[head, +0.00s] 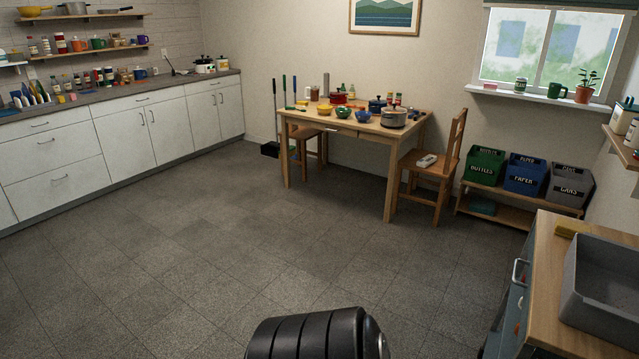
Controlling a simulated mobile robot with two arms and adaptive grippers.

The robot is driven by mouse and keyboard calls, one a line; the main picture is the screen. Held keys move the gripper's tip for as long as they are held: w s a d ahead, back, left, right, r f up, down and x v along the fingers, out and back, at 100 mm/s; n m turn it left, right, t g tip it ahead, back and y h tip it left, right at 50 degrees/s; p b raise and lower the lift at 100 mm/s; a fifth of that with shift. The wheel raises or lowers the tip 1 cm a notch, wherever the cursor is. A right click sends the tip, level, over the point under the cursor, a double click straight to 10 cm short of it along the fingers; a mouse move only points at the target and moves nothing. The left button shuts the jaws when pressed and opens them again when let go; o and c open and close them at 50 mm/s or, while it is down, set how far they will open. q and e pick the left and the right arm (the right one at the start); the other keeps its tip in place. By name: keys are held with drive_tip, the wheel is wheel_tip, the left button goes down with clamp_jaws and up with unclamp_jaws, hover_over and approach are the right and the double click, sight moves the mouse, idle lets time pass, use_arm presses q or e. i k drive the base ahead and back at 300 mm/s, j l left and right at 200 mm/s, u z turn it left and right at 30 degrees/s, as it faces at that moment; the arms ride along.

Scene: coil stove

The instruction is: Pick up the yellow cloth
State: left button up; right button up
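A small flat yellow thing (572,228) lies on the wooden counter at the right, at the back beside the grey basin. It may be the yellow cloth, but it is too small to tell cloth from sponge. Neither of my grippers is in view. A black ribbed part of my own body shows at the bottom middle.
The wooden counter (545,262) carries a grey basin (612,278). Bins in green (486,166), blue (525,175) and grey (569,187) stand on a low rack. A table (372,131) with pots and a chair (428,170) stand behind. The floor (230,235) is open.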

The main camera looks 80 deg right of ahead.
sight(566, 229)
drive_tip(key=z, duration=4.65)
drive_tip(key=i+j+z, duration=0.1)
drive_tip(key=j+z, duration=0.25)
drive_tip(key=i+j+z, duration=0.1)
drive_tip(key=j+z, duration=0.6)
